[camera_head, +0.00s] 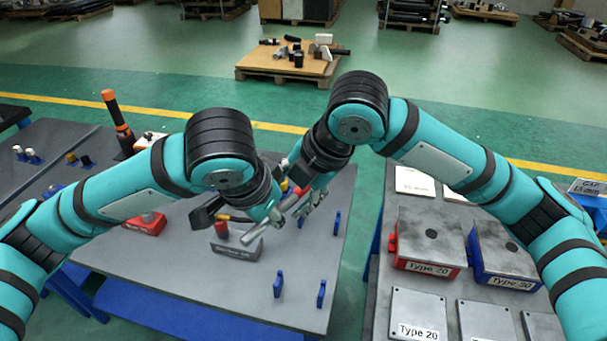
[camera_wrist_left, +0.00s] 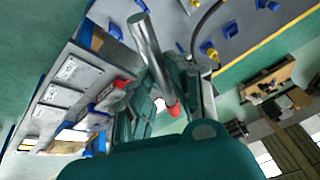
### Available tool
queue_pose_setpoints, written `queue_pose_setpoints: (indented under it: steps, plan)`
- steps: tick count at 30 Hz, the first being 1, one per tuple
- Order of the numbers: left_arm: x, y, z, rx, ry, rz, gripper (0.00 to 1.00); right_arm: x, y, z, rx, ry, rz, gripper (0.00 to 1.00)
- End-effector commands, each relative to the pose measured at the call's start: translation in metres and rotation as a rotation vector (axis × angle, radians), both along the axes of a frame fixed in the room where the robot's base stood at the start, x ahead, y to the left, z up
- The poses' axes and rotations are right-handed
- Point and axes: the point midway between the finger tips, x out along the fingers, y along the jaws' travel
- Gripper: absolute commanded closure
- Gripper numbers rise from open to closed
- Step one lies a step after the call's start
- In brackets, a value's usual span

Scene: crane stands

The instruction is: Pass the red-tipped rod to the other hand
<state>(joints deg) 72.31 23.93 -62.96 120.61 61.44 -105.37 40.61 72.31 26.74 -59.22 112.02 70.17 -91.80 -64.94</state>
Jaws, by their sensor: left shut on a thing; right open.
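The red-tipped rod (camera_wrist_left: 150,50) is a grey metal cylinder. In the left wrist view it runs between the fingers of my left gripper (camera_wrist_left: 165,85), with its red tip (camera_wrist_left: 172,108) close to the palm and the grey end sticking out. In the head view the grey rod (camera_head: 256,233) slants above the table, held by my left gripper (camera_head: 272,214). My right gripper (camera_head: 308,203) is open just to the right and slightly above, very close to the rod. The overlapping fingers partly hide the rod; I cannot tell whether the right fingers touch it.
Below the grippers is a grey table (camera_head: 180,285) with a labelled grey block (camera_head: 236,247), a red block (camera_head: 147,224) and several blue pegs (camera_head: 321,293). At the right, another table carries a red Type 20 box (camera_head: 427,240) and a blue Type 30 box (camera_head: 503,250). The table's front is mostly clear.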

Motion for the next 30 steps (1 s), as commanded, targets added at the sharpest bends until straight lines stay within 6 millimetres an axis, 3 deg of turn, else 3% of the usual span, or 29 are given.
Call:
queue_pose_setpoints:
  steps: [6,16,27,30]
  plan:
    - [0.0,0.0,0.001,-0.001,-0.001,0.0,1.0,0.006,0.007,-0.017,0.001,0.001,0.0,0.53]
    - [0.0,0.0,0.001,-0.001,-0.001,0.0,1.0,0.007,0.008,-0.02,0.002,-0.001,-0.001,0.53]
    - [0.0,-0.001,0.0,-0.001,0.0,-0.003,1.0,0.007,0.009,-0.019,0.003,-0.003,0.0,1.0]
    - [-0.001,-0.001,0.0,-0.001,0.001,-0.004,1.0,0.007,0.009,-0.018,0.005,-0.003,0.001,1.0]
